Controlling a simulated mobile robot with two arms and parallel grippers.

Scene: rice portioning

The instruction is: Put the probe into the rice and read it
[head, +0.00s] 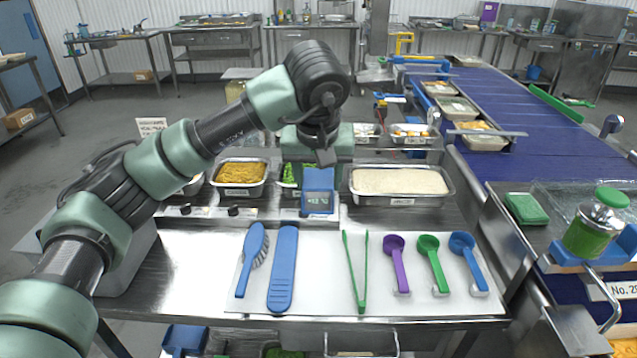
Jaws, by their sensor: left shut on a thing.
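The rice (400,181) lies white and level in a steel pan (452,193) at the back of the work table, right of centre. My left gripper (319,163) is shut on the probe, left of the rice pan and apart from the rice. The probe's tip cannot be made out. My right gripper is not in view.
A pan of yellow food (240,172) and a partly hidden pan of green food (290,173) stand left of the rice. A white board (325,270) carries a brush, a blue spatula, green tongs and several scoops. A blue conveyor (520,100) runs at right.

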